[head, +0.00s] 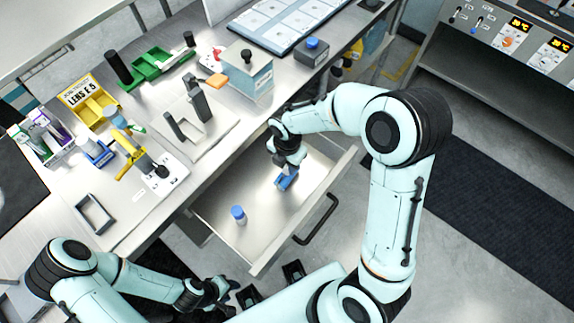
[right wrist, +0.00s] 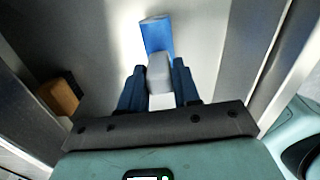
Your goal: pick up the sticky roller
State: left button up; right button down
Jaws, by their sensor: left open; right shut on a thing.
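The sticky roller appears to be the blue and pale grey piece (head: 288,178) in the open drawer (head: 215,208). My right gripper (head: 287,166) reaches down into the drawer and is shut on it. In the right wrist view, its blue end (right wrist: 156,35) sticks out beyond the fingers, and its pale grey part lies between the two fingertips (right wrist: 158,80). Whether it still touches the drawer floor I cannot tell. My left gripper (head: 222,290) is open and empty, low in front of the bench, away from the drawer.
A small blue-capped bottle (head: 238,215) stands in the drawer, left of the roller. The drawer's front handle (head: 317,220) is dark. An orange-brown object (right wrist: 60,97) shows in the right wrist view.

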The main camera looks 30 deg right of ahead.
pick_arm(q)
jog(key=w+r+p, duration=0.2)
jog(key=r, duration=0.1)
jog(key=shift+r, duration=0.1)
pick_arm(e)
notch_tip(320, 180, up, 20)
jog(key=shift+f, duration=0.2)
